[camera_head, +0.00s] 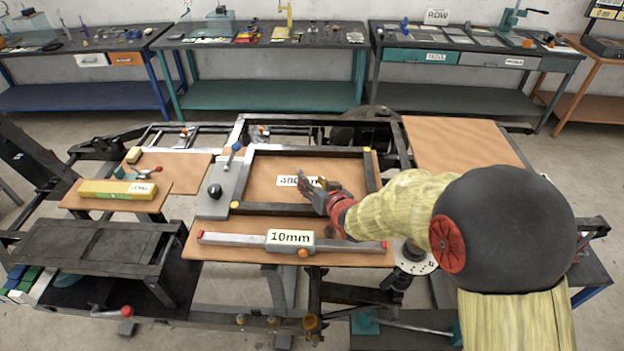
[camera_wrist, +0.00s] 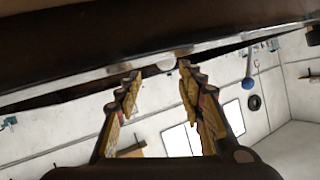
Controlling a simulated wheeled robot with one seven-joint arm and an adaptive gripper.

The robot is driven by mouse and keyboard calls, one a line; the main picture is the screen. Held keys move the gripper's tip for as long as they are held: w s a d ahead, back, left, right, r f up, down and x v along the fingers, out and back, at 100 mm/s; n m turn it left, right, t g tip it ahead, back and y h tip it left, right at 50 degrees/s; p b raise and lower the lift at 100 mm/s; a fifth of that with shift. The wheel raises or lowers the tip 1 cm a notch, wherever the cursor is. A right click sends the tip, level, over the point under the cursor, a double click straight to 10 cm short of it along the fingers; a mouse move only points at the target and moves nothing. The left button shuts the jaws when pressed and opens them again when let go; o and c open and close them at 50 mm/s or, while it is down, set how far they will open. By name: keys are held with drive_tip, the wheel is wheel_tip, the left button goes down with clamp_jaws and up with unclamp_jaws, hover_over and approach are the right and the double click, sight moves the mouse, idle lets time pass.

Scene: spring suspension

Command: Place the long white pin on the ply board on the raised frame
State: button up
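My gripper (camera_head: 312,184) is over the ply board (camera_head: 270,165) inside a dark rectangular frame, in front of a partly hidden "480mm" label. In the wrist view its fingers (camera_wrist: 158,70) are apart. No long white pin can be made out clearly in the head view. The raised frame (camera_head: 240,134) is dark metal and carries several ply boards.
A silver bar (camera_head: 230,238) with red ends and a "10mm" label lies along the front ply board. A grey plate (camera_head: 217,190) with a black knob stands left of the frame. A yellow box (camera_head: 118,189) is farther left. The right ply board (camera_head: 455,143) is bare.

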drive_tip(key=p+v, duration=0.1)
drive_tip(key=v, duration=1)
drive_tip(key=shift+d+r, duration=0.2)
drive_tip(key=shift+r, duration=0.25)
